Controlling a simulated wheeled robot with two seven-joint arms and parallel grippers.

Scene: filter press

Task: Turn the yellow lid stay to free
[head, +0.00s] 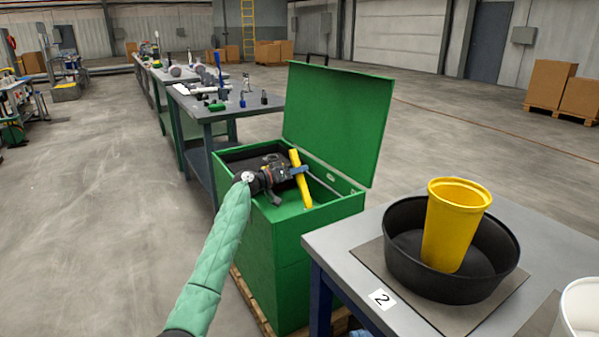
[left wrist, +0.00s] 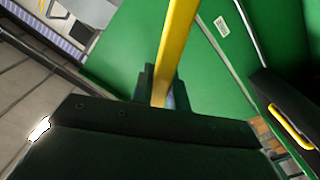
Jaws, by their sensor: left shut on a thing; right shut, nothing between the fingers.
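The yellow lid stay (head: 302,183) is a flat bar standing tilted at the opening of the green box (head: 270,255). The box's green lid (head: 335,120) stands raised. My left gripper (head: 299,171) is shut on the stay, reaching over the box's front left rim. In the left wrist view the stay (left wrist: 178,45) runs from the top edge down between the fingers of my left gripper (left wrist: 162,92). The gripper hides part of the stay, and I cannot tell how its ends are fixed. My right gripper is not in view.
At right, a grey table (head: 345,245) holds a black bowl (head: 400,270) with a yellow bucket (head: 452,225) tilted in it. A white container (head: 582,312) is cut off at the right edge. Workbenches (head: 205,107) stand behind the box. Floor at left is open.

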